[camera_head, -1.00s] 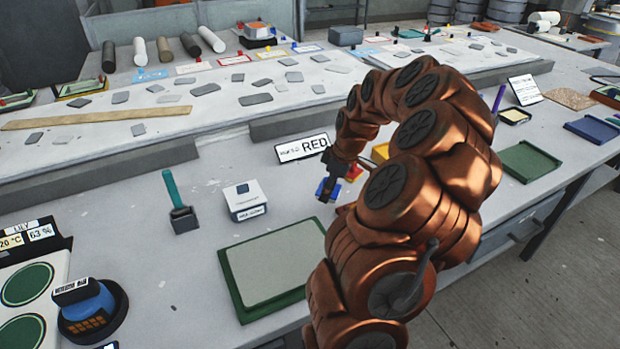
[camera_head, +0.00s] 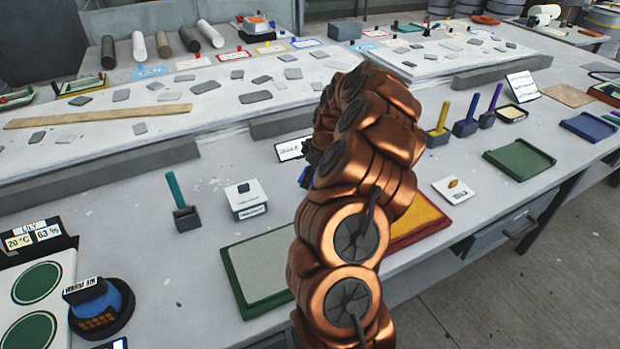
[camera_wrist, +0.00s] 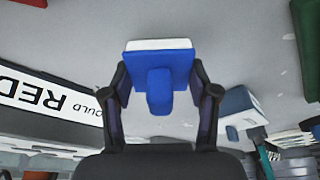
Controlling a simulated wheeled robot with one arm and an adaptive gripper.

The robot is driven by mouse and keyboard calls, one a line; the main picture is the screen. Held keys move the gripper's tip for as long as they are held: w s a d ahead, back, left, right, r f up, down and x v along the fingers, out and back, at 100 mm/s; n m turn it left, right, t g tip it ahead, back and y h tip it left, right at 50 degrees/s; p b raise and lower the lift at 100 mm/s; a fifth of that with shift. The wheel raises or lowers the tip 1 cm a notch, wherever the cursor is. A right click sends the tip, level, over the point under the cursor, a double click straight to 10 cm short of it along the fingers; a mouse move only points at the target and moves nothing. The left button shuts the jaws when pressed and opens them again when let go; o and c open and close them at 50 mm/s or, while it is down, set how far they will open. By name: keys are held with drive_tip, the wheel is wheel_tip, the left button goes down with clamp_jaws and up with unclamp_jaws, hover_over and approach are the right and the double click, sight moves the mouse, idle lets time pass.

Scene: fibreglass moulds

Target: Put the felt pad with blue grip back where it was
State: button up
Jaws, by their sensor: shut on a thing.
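The felt pad with blue grip (camera_wrist: 160,62) is in my gripper (camera_wrist: 160,88) in the wrist view. It has a blue block and grip and a white felt layer along its upper edge in the picture. My gripper is shut on it, with a dark finger on each side. The pad appears held above the grey bench top. In the head view my arm hides most of the gripper, and only a small blue patch of the pad (camera_head: 304,177) shows at the arm's left edge.
A sign card (camera_head: 291,149) stands behind my arm, reading RED in the wrist view (camera_wrist: 42,98). A green-framed tray (camera_head: 233,273), a white box (camera_head: 246,199) and a teal-handled tool (camera_head: 178,198) are left. A red-and-yellow tray (camera_head: 418,222) and a white block (camera_head: 454,191) are right.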

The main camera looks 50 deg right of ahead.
drive_tip(key=shift+f, duration=0.9)
drive_tip(key=shift+f, duration=0.15)
drive_tip(key=o, duration=1.2)
drive_tip(key=shift+b+v, duration=1.6)
drive_tip(key=shift+v, duration=4.55)
